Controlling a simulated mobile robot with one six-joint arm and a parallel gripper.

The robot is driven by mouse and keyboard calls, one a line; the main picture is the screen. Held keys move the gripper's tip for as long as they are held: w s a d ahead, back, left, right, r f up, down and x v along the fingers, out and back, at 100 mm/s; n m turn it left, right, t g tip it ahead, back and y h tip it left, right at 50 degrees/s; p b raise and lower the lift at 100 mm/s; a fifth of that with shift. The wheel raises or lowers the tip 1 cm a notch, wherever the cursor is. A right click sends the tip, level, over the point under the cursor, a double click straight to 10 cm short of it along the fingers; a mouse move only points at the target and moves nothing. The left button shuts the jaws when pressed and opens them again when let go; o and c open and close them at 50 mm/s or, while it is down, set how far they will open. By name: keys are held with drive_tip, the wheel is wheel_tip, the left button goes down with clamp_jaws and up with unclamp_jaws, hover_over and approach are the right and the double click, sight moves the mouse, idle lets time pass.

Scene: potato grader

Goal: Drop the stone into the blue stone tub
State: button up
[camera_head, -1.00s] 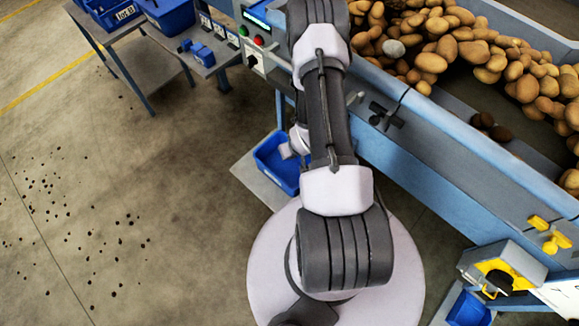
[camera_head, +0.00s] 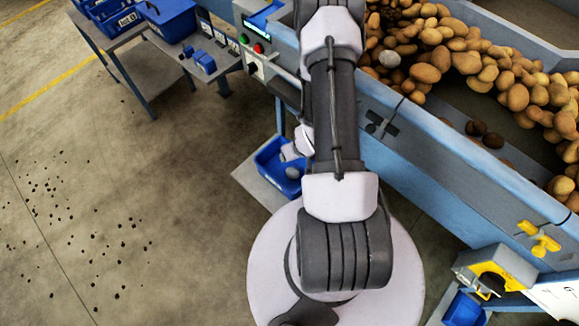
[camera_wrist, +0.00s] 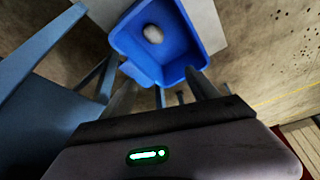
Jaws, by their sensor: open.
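The blue stone tub (camera_head: 270,165) stands low beside the machine, partly behind my arm in the head view. It also shows in the wrist view (camera_wrist: 190,50). A pale grey stone (camera_wrist: 153,33) lies inside the tub on its floor. The stone also shows in the head view (camera_head: 292,173). My gripper (camera_wrist: 163,90) is open and empty near the tub's rim in the wrist view, its two dark fingers apart. In the head view the arm hides most of the gripper.
Many potatoes (camera_head: 480,60) lie on the grader, with another pale stone (camera_head: 390,58) among them and dark lumps (camera_head: 485,133) on the bed. The grader's blue side rail (camera_head: 440,135) runs beside my arm. Blue bins (camera_head: 165,15) stand on a table. The floor at left is open.

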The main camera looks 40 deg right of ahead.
drive_tip(key=p+v, duration=0.1)
drive_tip(key=v, duration=0.7)
drive_tip(key=shift+r+p, duration=0.3)
drive_tip(key=shift+p, duration=0.1)
drive_tip(key=shift+r, duration=0.1)
drive_tip(key=w+a+r+b, duration=0.1)
drive_tip(key=w+a+r, duration=0.2)
drive_tip(key=r, duration=0.6)
drive_tip(key=w+a+r+b, duration=0.1)
drive_tip(key=w+a+r, duration=0.25)
drive_tip(key=r, duration=0.55)
drive_tip(key=s+a+r+y+b, duration=0.1)
drive_tip(key=s+a+r, duration=0.4)
drive_tip(key=a+r, duration=0.2)
drive_tip(key=s+a+r+t+y+b, duration=0.1)
drive_tip(key=s+a+r+y, duration=0.1)
drive_tip(key=s+a+r, duration=0.4)
drive_tip(key=a+r, duration=0.2)
drive_tip(key=a, duration=0.3)
drive_tip(key=shift+s+r+y, duration=0.2)
drive_tip(key=shift+s+y, duration=0.05)
drive_tip(key=shift+y, duration=0.05)
